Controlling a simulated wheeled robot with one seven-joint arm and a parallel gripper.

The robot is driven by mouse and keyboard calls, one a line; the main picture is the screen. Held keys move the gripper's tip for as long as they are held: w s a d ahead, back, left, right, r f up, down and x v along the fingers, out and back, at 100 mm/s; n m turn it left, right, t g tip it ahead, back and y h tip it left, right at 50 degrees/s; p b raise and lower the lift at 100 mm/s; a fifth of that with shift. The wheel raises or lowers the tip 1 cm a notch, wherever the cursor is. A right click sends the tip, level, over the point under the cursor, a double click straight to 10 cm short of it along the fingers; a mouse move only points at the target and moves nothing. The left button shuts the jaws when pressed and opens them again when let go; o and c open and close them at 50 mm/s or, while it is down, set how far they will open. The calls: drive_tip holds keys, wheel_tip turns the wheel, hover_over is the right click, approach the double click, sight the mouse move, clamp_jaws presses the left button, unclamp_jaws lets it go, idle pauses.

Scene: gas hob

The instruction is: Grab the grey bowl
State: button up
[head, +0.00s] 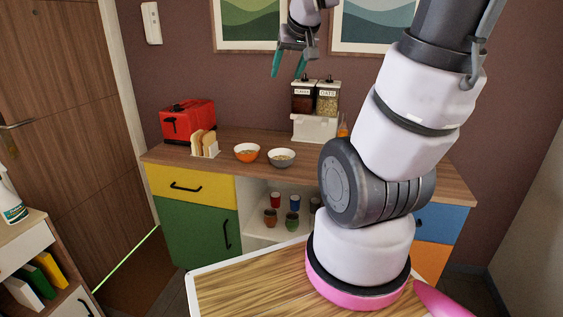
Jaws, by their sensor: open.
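The grey bowl (281,158) stands upright on the wooden sideboard top, with pale food showing inside. My gripper (288,66) is raised in the air above and behind the bowls in the picture, in front of the wall pictures. Its teal fingers point down, are apart and hold nothing. It is well clear of the grey bowl.
A cereal dispenser (316,112) stands behind and right of the bowls. A toast rack (204,144) and red toaster (188,121) stand to the left. My arm hides much of the sideboard's right side. The sideboard (190,186) has open shelves with jars and cups below.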

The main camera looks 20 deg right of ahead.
drive_tip(key=w+d+f+n+h, duration=0.1)
drive_tip(key=w+d+f+n, duration=0.1)
drive_tip(key=w+d+f, duration=0.65)
drive_tip(key=n+t+y, duration=0.2)
drive_tip(key=n+t, duration=0.1)
drive_tip(key=n, duration=0.3)
hover_over(278, 161)
drive_tip(key=s+d, duration=0.4)
wheel_tip(278, 161, down, 18)
drive_tip(key=r, duration=0.1)
wheel_tip(278, 161, down, 9)
drive_tip(key=s+a+n+y, duration=0.2)
drive_tip(key=y, duration=0.1)
drive_tip(key=shift+t, duration=0.4)
drive_tip(key=x, duration=1)
drive_tip(key=shift+w+f, duration=0.15)
drive_tip(key=shift+w, duration=0.05)
clamp_jaws()
